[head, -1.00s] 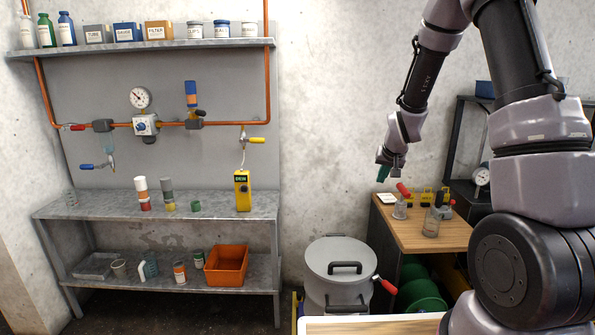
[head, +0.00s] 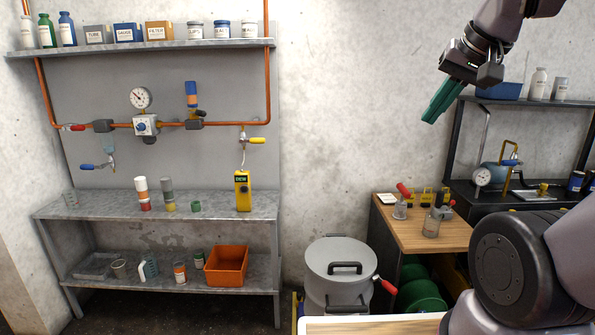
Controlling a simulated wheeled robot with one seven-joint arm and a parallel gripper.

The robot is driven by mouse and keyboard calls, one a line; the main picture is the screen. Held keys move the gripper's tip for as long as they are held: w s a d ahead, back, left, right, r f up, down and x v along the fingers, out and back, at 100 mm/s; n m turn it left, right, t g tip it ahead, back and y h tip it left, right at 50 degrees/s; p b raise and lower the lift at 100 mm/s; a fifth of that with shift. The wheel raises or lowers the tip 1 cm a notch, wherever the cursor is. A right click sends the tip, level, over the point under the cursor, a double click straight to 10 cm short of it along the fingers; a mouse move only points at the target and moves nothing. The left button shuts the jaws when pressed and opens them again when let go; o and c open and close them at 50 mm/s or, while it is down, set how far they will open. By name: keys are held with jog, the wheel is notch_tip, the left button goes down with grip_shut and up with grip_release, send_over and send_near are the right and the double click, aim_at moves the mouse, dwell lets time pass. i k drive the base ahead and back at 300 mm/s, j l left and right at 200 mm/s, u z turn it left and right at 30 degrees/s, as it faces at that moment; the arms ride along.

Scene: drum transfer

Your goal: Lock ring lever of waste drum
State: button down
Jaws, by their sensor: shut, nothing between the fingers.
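The waste drum (head: 337,288) is a grey metal drum on the floor, between the steel shelf unit and the wooden bench. Its lid (head: 340,257) is on and has a black handle. A lever with a red grip (head: 387,286) sticks out at the drum's right side, angled down to the right; whether it is latched cannot be told. My gripper (head: 433,112) has green fingers, is shut and empty, and hangs high in front of the wall, up and to the right of the drum, well apart from it. The drum's lower part is partly hidden by a light-topped surface.
A light-topped surface (head: 372,325) lies in front. The wall space above the drum is clear.

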aim_at(386, 284)
jog(key=i+l+u, duration=0.1)
jog(key=l+u, duration=0.15)
jog(key=l, duration=0.5)
jog(key=l+u, duration=0.25)
jog(key=l, duration=0.5)
jog(key=l+u, duration=0.25)
jog(key=l, duration=0.55)
jog(key=k+l+u, duration=0.25)
jog(key=l, duration=0.5)
jog(key=i+j, duration=0.1)
jog(key=j, duration=0.25)
jog(key=i+j+u, duration=0.15)
jog(key=j, duration=0.15)
jog(key=k, duration=0.05)
